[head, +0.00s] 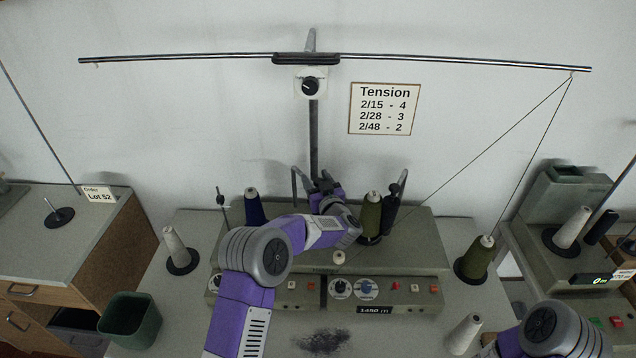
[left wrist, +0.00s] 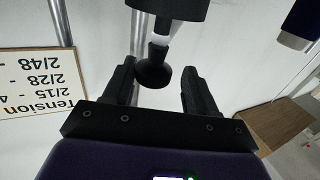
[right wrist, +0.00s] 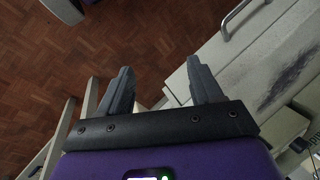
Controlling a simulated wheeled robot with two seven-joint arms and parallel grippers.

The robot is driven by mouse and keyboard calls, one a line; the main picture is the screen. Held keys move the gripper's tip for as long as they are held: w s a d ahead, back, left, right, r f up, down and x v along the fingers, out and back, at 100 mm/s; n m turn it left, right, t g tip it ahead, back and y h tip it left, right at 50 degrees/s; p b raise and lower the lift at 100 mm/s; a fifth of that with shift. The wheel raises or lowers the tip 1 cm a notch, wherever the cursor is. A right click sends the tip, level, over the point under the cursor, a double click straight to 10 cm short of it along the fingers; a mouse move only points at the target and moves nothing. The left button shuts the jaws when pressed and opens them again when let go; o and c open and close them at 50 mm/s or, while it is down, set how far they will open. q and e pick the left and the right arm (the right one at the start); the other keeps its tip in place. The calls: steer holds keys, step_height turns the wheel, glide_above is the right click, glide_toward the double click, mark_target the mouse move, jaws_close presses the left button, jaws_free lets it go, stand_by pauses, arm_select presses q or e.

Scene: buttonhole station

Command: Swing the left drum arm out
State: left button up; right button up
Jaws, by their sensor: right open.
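In the left wrist view, an upside-down picture, a black knob (left wrist: 154,75) on a white neck hangs below a black cylinder (left wrist: 168,6), which looks like the left drum arm. My left gripper (left wrist: 157,72) is open, its fingers on either side of the knob with gaps showing. In the head view my left gripper (head: 326,182) is behind the winding machine's front panel (head: 410,262), and my forearm hides most of the left drum. A similar black drum (head: 391,212) with a knob stands at the right. My right gripper (right wrist: 160,85) is open and empty near the table's front edge.
A blue cone (head: 255,207) stands left of my left gripper and a green cone (head: 371,215) stands right. The upright mast (head: 314,140) is just behind. A thread runs to a green cone (head: 477,258). A green bin (head: 130,318) is at lower left.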

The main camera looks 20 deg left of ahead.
arm_select(q)
steer(key=shift+d+f, duration=0.15)
steer(key=shift+f, duration=0.05)
steer(key=shift+s+d, duration=0.35)
steer(key=shift+s, duration=0.1)
steer(key=v, duration=0.6)
steer(key=shift+s, duration=0.25)
steer(key=shift+d+r, duration=0.1)
steer(key=shift+r, duration=0.1)
